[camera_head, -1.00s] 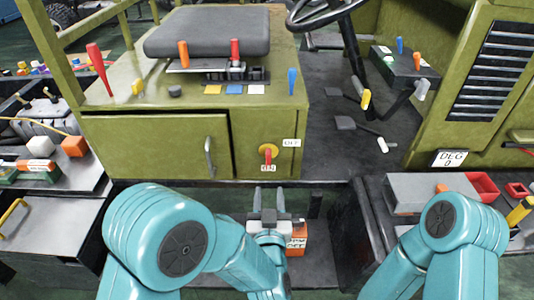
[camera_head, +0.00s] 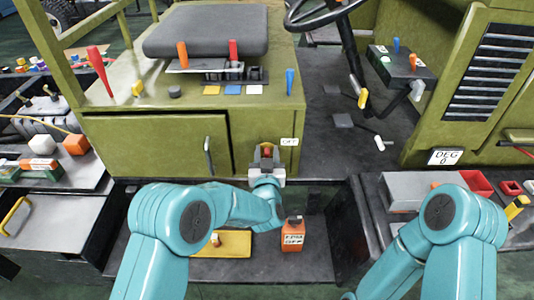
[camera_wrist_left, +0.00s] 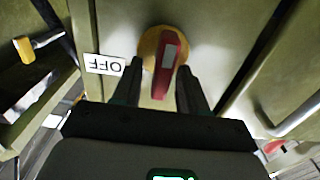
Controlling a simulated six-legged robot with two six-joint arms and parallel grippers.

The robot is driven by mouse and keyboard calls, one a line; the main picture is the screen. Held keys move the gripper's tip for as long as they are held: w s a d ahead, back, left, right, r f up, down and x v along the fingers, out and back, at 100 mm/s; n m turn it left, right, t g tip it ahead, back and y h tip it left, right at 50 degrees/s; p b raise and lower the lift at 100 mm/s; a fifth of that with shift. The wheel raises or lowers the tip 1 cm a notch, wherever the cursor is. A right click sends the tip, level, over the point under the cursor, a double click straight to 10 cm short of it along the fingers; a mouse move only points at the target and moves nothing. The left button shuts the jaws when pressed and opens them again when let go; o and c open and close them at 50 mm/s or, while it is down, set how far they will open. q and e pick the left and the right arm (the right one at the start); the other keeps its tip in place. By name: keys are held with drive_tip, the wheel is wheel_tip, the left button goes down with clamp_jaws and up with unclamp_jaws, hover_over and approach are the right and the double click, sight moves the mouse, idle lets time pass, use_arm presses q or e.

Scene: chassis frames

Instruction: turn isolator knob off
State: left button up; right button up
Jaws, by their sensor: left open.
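The isolator knob is a red handle (camera_wrist_left: 168,62) on a round yellow plate (camera_wrist_left: 150,42), on the front of the olive panel. In the head view the red handle (camera_head: 267,151) shows just above my left gripper (camera_head: 266,158), which covers most of the plate. In the left wrist view my left gripper (camera_wrist_left: 160,75) is open, with one dark finger on each side of the red handle. I cannot tell whether the fingers touch it. The OFF label (camera_head: 290,142) is right of the knob; it also shows in the wrist view (camera_wrist_left: 104,65). The ON label is hidden. My right gripper is out of view.
A cabinet door with a grey handle (camera_head: 208,157) is left of the knob. Below is a dark tray with an orange labelled box (camera_head: 293,235) and a yellow plate (camera_head: 222,244). A seat (camera_head: 207,32) and several coloured levers are above.

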use_arm(q)
drive_tip(key=shift+s+r, duration=0.1)
drive_tip(key=shift+s, duration=0.05)
clamp_jaws()
drive_tip(key=shift+b, duration=0.5)
drive_tip(key=n+b, duration=0.2)
drive_tip(key=b, duration=0.2)
drive_tip(key=n+b, duration=0.3)
drive_tip(key=b, duration=0.1)
drive_tip(key=a+f+n+b, duration=0.1)
drive_tip(key=n+b, duration=0.1)
drive_tip(key=b, duration=0.2)
drive_tip(key=shift+a+b, duration=0.1)
drive_tip(key=shift+b, duration=0.25)
drive_tip(key=shift+a+f+n+b, duration=0.1)
drive_tip(key=shift+n+b, duration=1.75)
drive_tip(key=shift+b, duration=0.4)
drive_tip(key=shift+a+f+n+b, duration=0.15)
drive_tip(key=shift+n+b, duration=1.65)
drive_tip(key=shift+b, duration=0.45)
drive_tip(key=shift+a+f+n+b, duration=0.1)
drive_tip(key=shift+n+b, duration=1.75)
drive_tip(key=shift+b, duration=0.4)
